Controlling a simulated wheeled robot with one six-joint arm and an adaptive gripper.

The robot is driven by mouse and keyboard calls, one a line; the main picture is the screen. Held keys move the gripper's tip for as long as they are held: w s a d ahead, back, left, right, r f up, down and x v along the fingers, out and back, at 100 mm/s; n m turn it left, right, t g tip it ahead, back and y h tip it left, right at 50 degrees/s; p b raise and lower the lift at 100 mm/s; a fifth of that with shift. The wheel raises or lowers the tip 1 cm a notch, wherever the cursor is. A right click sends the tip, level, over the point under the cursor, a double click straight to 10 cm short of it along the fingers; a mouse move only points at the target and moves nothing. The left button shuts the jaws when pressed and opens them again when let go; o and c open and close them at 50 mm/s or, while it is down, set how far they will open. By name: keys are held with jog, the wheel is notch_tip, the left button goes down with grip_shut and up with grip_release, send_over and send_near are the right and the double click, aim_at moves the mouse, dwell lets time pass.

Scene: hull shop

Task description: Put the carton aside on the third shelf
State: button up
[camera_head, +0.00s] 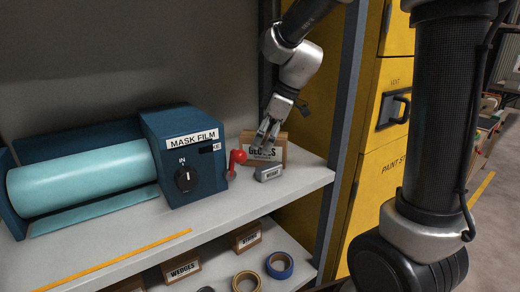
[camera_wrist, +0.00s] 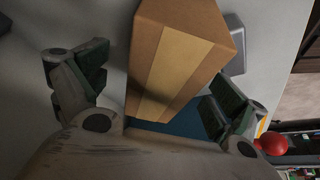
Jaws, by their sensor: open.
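A brown carton (camera_head: 276,154) stands on the upper visible shelf (camera_head: 105,246), right of the mask film machine. Its label is partly covered by my gripper. In the wrist view the carton (camera_wrist: 180,55), with a paler tape band, lies between my spread fingers. My gripper (camera_head: 266,139) is open and comes down at the carton from above. In the wrist view the two fingers of my gripper (camera_wrist: 155,92) stand on either side of the carton, with a gap at the left finger. Contact on the right side is unclear.
The blue mask film machine (camera_head: 182,155) with a teal roll (camera_head: 85,178) fills the left. A red-knobbed lever (camera_head: 238,157) and a small grey block (camera_head: 268,174) are close to the carton. The lower shelf holds small cartons (camera_head: 247,238) and tape rolls (camera_head: 279,274). A yellow cabinet (camera_head: 375,165) stands right.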

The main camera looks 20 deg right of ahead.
jog(key=v, duration=0.8)
jog(key=shift+d+r, duration=0.1)
jog(key=shift+r, duration=0.1)
jog(key=shift+s, duration=0.15)
